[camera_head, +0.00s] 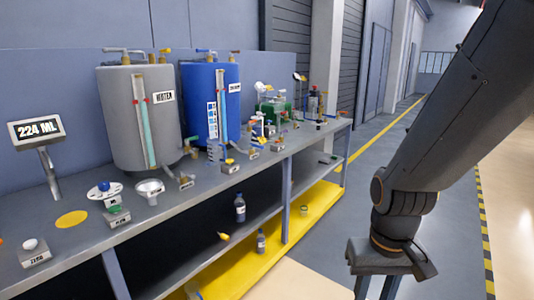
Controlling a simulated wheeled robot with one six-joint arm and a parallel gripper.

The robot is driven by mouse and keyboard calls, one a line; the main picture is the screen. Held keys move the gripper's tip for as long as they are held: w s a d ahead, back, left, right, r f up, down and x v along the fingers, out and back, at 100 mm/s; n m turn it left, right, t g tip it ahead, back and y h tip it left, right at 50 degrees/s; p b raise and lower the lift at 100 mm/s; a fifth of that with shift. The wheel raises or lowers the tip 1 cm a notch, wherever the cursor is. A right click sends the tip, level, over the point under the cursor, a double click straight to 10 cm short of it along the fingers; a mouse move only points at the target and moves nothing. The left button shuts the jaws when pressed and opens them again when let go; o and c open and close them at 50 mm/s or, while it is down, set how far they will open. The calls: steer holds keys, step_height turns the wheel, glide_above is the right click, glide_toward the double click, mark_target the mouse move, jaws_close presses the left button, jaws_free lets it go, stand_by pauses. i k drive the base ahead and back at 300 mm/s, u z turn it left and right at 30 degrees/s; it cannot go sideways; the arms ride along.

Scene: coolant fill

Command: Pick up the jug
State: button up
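I cannot make out a jug for certain in the head view. My gripper (376,288) hangs at the lower right, in front of the bench and over the floor. Its two fingers point down with a gap between them, and nothing shows between them. The fingertips are cut off by the bottom edge of the picture. A small bottle (240,208) stands on the grey shelf under the bench, and another bottle (261,241) stands on the yellow bottom shelf. Both are left of my gripper and apart from it.
A grey bench (200,193) bears a grey tank (118,110), a blue tank (201,90), a readout showing 224 ML (37,130), a yellow disc (71,219), a white funnel-like bowl (149,187) and small valves. The yellow bottom shelf (290,243) juts low. Floor right of the bench is clear.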

mark_target(215, 145)
steer(key=z, duration=0.6)
steer(key=i, duration=1.8)
steer(key=u, duration=1.1)
steer(key=i, duration=0.85)
steer(key=u, duration=0.85)
